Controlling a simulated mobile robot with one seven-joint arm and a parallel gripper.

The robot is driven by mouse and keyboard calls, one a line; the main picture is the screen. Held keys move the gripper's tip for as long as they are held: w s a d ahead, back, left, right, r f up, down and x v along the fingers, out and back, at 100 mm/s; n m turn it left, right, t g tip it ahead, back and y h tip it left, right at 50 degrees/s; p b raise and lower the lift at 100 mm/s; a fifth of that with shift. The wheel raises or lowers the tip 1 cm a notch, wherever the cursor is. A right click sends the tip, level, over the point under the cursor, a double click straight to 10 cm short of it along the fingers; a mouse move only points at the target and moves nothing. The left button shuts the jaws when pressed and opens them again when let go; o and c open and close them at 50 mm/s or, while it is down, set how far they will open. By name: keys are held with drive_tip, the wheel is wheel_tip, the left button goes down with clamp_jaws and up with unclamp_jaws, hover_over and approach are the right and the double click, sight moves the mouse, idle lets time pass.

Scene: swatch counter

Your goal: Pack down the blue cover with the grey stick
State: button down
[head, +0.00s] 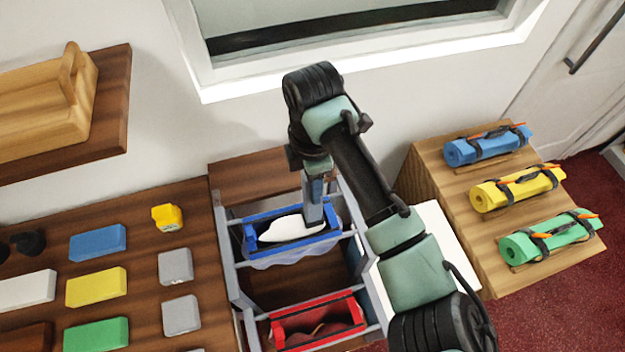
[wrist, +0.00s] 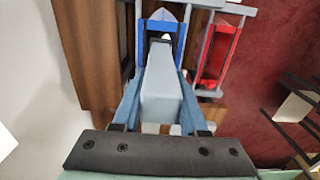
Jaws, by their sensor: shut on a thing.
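My gripper (head: 312,173) is above the rack and shut on the grey stick (head: 313,207), which points down. The stick's lower end is at the blue-rimmed holder (head: 262,248), over or on a white patch (head: 290,230) inside it; contact cannot be told. A pale bluish, cloth-like sheet (head: 290,258) hangs below this holder; whether it is the blue cover is unclear. In the wrist view the stick (wrist: 160,95) stands between my fingers (wrist: 160,108), its far end towards the blue holder (wrist: 181,45).
A red holder (head: 318,313) sits nearer in the same grey rack (head: 232,262). Blue (head: 487,146), yellow (head: 517,188) and green (head: 548,236) strapped rolls lie on the right stand. Coloured blocks, including a blue one (head: 97,243), lie on the left counter. A window (head: 370,45) is behind.

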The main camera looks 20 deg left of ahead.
drive_tip(key=shift+f, duration=0.1)
drive_tip(key=shift+f+b, duration=3.1)
drive_tip(key=shift+f, duration=1.4)
drive_tip(key=shift+r, duration=0.2)
wheel_tip(320, 180, up, 11)
drive_tip(key=p, duration=0.9)
drive_tip(key=shift+p, duration=0.4)
drive_tip(key=shift+f, duration=0.1)
